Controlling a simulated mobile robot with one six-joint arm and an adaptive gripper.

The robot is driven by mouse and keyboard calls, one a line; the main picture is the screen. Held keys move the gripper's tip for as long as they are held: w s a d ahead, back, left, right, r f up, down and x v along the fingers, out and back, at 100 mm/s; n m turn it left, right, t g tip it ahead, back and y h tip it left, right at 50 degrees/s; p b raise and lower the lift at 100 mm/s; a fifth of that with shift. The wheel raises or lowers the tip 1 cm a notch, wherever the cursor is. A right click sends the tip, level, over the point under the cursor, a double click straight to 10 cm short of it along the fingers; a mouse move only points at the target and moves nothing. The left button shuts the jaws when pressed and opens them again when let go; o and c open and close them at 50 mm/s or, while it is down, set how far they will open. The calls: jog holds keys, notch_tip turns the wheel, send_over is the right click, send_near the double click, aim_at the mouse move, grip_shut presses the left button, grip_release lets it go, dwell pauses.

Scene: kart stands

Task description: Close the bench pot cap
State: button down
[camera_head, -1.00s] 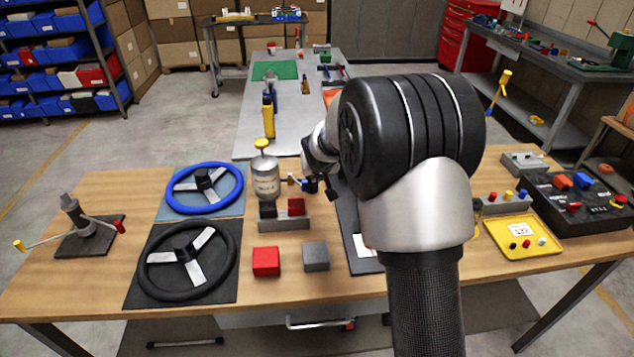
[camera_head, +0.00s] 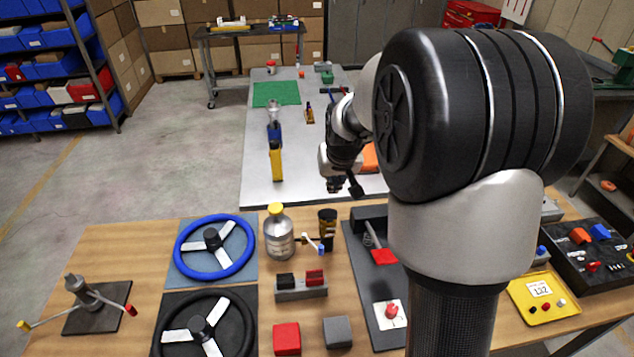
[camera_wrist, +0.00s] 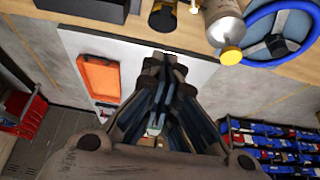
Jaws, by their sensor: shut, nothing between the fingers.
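The bench pot (camera_head: 279,240) is a rounded, silvery canister with a dark-printed label, standing upright on the wooden bench. Its yellow cap (camera_head: 276,209) sits on its top; I cannot tell whether it is fully closed. In the wrist view the pot (camera_wrist: 221,20) and its yellow cap (camera_wrist: 231,55) show at the top right. My gripper (camera_head: 345,188) is shut and empty, beyond and to the right of the pot, apart from it. In the wrist view my gripper (camera_wrist: 164,65) points up the picture, with the cap to its right.
A dark cup (camera_head: 327,228) and a small blue-and-white lever (camera_head: 314,244) stand close right of the pot. A blue wheel (camera_head: 216,247) lies left, and a grey block with switches (camera_head: 301,291) in front. A grey table (camera_head: 255,170) with a yellow-and-blue tool (camera_head: 276,160) is behind.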

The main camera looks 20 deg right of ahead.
jog(key=b, duration=0.2)
send_over(329, 215)
jog(key=s, duration=0.1)
jog(key=f, duration=0.8)
jog(key=shift+s+a+f, duration=0.15)
jog(key=shift+a+f, duration=0.05)
jog(key=shift+a, duration=0.05)
jog(key=f, duration=0.3)
jog(key=shift+s+f, duration=0.15)
jog(key=shift+s, duration=0.1)
jog(key=shift+s+a+f+b, duration=0.15)
jog(key=shift+f+b, duration=0.15)
jog(key=shift+f, duration=0.15)
